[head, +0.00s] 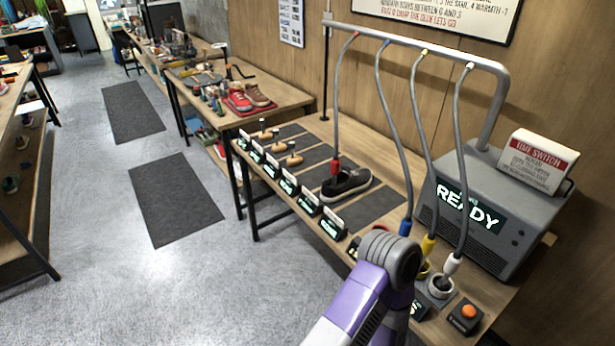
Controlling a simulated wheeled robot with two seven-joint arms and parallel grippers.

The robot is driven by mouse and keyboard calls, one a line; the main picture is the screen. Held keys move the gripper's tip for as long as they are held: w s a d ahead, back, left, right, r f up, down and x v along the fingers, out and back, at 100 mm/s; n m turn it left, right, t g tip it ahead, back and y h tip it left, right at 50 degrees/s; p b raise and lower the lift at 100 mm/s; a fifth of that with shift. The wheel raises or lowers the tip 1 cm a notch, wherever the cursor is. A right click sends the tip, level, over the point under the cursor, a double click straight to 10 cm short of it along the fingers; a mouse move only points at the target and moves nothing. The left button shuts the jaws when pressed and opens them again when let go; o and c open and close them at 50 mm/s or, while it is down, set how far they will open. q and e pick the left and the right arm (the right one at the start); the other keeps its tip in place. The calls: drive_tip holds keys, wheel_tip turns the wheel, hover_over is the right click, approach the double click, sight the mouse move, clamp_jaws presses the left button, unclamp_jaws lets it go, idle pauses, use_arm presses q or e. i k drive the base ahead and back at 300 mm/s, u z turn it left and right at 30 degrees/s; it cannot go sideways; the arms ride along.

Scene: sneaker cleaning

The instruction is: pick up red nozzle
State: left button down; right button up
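The red nozzle (336,166) hangs at the end of a grey hose from the overhead pipe. Its tip is at the opening of a black sneaker (347,186) with a white sole; I cannot tell whether it touches the shoe or sits inside it. One of my arms, purple and grey, comes in from the bottom right of the middle. Its rounded grey joint is in front of the table's near edge, but its gripper is not visible. My other gripper is also out of view.
Blue (405,227), yellow (428,245) and white (451,264) nozzles hang to the right, near holders. A grey machine (480,215) reads "READY". An orange button (468,311) is at the front right. Small signs (308,204) line the table's edge. Dark mats (365,209) cover the tabletop.

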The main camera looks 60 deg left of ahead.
sight(336, 167)
drive_tip(key=u, duration=1.85)
drive_tip(key=k, duration=0.65)
drive_tip(key=u, duration=0.75)
drive_tip(key=i, duration=2.35)
drive_tip(key=z, duration=1)
